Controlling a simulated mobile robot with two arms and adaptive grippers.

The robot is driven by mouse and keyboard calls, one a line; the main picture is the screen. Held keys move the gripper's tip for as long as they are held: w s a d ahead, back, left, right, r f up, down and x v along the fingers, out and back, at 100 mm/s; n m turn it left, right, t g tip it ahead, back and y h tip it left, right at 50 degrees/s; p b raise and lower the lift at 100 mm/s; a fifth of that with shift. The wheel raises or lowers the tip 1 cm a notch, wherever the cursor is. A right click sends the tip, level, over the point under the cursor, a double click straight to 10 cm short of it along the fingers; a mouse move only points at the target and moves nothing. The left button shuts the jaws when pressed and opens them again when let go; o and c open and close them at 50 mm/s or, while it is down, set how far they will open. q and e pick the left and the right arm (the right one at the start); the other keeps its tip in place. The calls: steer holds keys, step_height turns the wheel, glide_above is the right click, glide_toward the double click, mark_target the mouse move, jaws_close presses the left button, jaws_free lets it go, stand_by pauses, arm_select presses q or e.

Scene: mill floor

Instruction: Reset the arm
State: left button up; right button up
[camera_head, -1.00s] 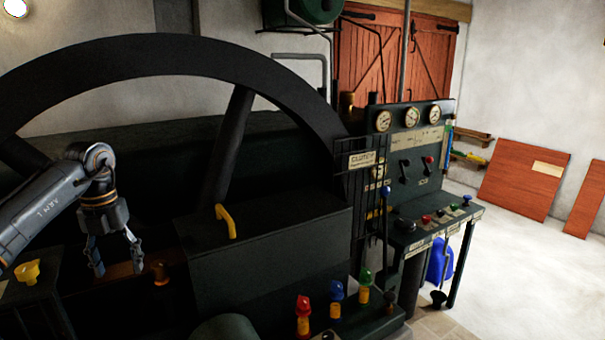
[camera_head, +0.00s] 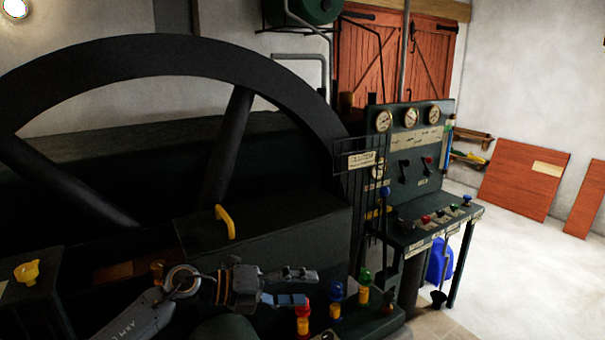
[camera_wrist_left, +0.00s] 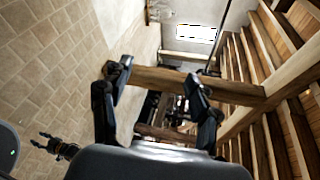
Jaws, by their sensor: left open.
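My left gripper (camera_head: 306,287) is at the lower middle of the head view, its arm coming in from the bottom left. Its two fingers point right, spread apart with nothing between them. They are close to the red-topped bulb (camera_head: 304,311); I cannot tell whether they touch it. In the left wrist view the open fingers of the left gripper (camera_wrist_left: 157,85) frame a far wooden beam (camera_wrist_left: 170,80). A small dark gripper, which looks like my right one (camera_wrist_left: 50,146), shows at the lower left of that view, too small to read its jaws.
A large black flywheel (camera_head: 190,52) and a dark box with a yellow handle (camera_head: 225,222) stand behind the arm. Blue (camera_head: 336,292) and green (camera_head: 365,275) bulbs stand to the right. A control panel (camera_head: 412,145) is further right. Open floor (camera_head: 530,270) lies at the far right.

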arm_select(q)
step_height(320, 180, up, 4)
steer(key=s+a+n+t, duration=0.1)
steer(key=a+n+t, duration=0.1)
steer(key=n+t, duration=1.1)
steer(key=s+a+f+n+y, duration=0.2)
steer(key=a+f+n+y, duration=0.4)
steer(key=n+y, duration=0.15)
steer(key=s+a+f+n+y, duration=0.3)
steer(key=a+f+n+y, duration=0.35)
steer(key=n, duration=0.25)
steer(key=s+a+f+n+g, duration=0.25)
steer(key=s+f+g, duration=0.5)
steer(key=s, duration=0.65)
steer(key=s+a+f+n+g, duration=0.25)
steer(key=s+f+g, duration=0.35)
steer(key=s+f, duration=0.5)
steer(key=s+f+g+b, duration=0.1)
steer(key=s+f, duration=0.2)
steer(key=f, duration=1.1)
steer(key=s+f+b, duration=0.2)
steer(key=f, duration=1.2)
steer(key=s+a+f+m+g+b, duration=0.1)
steer(key=s+a+f, duration=0.2)
steer(key=s+f, duration=1.3)
steer(key=shift+a+f+y, duration=0.2)
steer(key=shift+y, duration=0.1)
